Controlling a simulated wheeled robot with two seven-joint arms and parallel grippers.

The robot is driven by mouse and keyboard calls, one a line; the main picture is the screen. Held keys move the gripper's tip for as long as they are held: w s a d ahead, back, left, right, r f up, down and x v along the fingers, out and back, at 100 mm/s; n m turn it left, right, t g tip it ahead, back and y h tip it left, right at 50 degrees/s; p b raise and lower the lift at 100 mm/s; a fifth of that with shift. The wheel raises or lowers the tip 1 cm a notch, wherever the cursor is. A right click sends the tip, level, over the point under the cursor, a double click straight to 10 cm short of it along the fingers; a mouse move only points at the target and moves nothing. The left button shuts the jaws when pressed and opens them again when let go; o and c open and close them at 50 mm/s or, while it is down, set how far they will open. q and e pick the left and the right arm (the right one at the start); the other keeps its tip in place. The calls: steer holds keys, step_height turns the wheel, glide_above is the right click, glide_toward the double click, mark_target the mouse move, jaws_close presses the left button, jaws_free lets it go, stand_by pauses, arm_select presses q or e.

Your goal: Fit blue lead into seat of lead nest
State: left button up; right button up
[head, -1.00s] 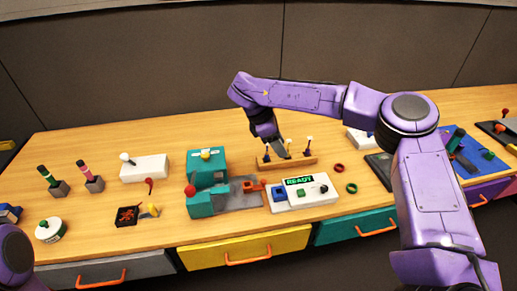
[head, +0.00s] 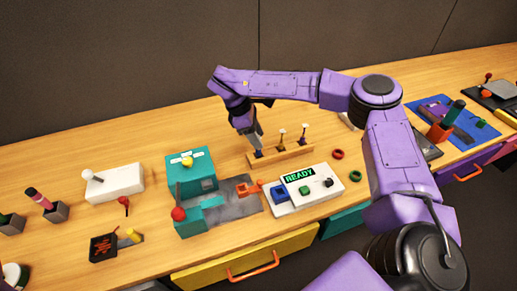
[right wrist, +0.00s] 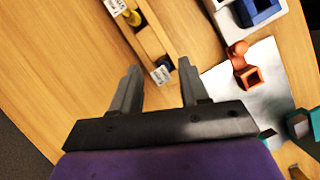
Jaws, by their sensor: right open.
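The wooden rack (head: 290,153) lies behind the white READY panel and carries small upright posts with pale tags. It may be the lead nest, but I cannot tell for sure. My right gripper (head: 257,140) is at the rack's left end in the head view. I cannot make out a blue lead for certain; a blue square block (head: 281,194) sits on the white panel (head: 310,196). My left gripper is out of view.
A teal machine (head: 190,170) with a red knob stands left of the panel, beside a grey plate (head: 236,207) and an orange bracket (head: 247,188). Red (head: 338,154) and green (head: 355,176) rings lie right of the panel. Bare table lies behind the rack.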

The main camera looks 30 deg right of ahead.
steer(key=p+x, duration=0.1)
steer(key=x, duration=0.2)
steer(key=shift+w+a+f, duration=0.1)
steer(key=shift+w, duration=0.05)
steer(key=shift+f, duration=0.3)
steer(key=shift+s, duration=0.3)
steer(key=shift+w, duration=0.1)
jaws_close()
